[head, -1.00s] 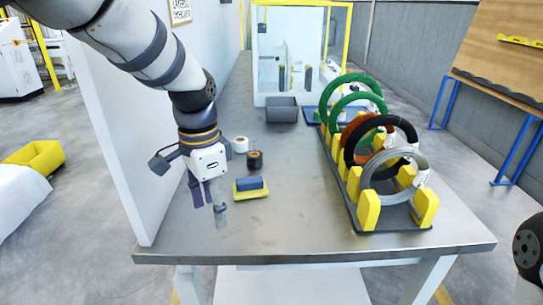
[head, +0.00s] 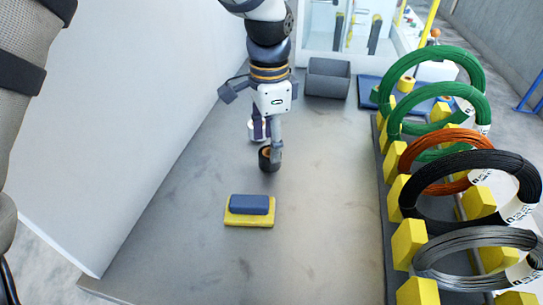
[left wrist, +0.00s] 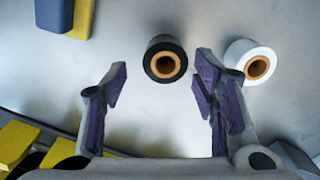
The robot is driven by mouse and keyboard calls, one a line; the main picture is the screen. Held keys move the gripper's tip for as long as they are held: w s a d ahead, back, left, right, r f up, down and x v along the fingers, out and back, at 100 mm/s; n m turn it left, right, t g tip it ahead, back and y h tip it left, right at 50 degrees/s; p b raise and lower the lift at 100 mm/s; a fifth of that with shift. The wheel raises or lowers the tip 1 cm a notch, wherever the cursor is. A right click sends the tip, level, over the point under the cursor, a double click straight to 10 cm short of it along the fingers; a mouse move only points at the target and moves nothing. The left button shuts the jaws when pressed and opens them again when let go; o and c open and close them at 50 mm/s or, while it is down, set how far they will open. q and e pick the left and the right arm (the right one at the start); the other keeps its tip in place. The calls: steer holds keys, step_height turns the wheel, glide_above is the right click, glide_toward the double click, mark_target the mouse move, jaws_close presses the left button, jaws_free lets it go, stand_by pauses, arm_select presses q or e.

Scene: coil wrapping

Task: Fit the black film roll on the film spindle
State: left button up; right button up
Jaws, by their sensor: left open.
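The black film roll (head: 267,161) stands upright on the grey table, with an orange core. In the left wrist view the black roll (left wrist: 163,46) is seen from above, in line with the gap between the fingers. My left gripper (head: 267,143) is open and empty and points down at the roll. One finger overlaps the roll in the head view. In the left wrist view the gripper's fingertips (left wrist: 161,75) lie either side of the gap, and contact with the roll cannot be told. I cannot identify the film spindle for certain. My right gripper is out of view.
A white roll (head: 252,130) stands close behind the black one. A blue block on a yellow base (head: 249,216) lies in front. A grey bin (head: 328,78) stands at the back. A rack of wire coils (head: 406,243) lines the right. A white wall (head: 130,150) borders the left.

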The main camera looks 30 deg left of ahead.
arm_select(q)
step_height(320, 180, down, 5)
steer(key=shift+w+r, duration=0.1)
steer(key=shift+r, duration=0.15)
steer(key=c, duration=1.2)
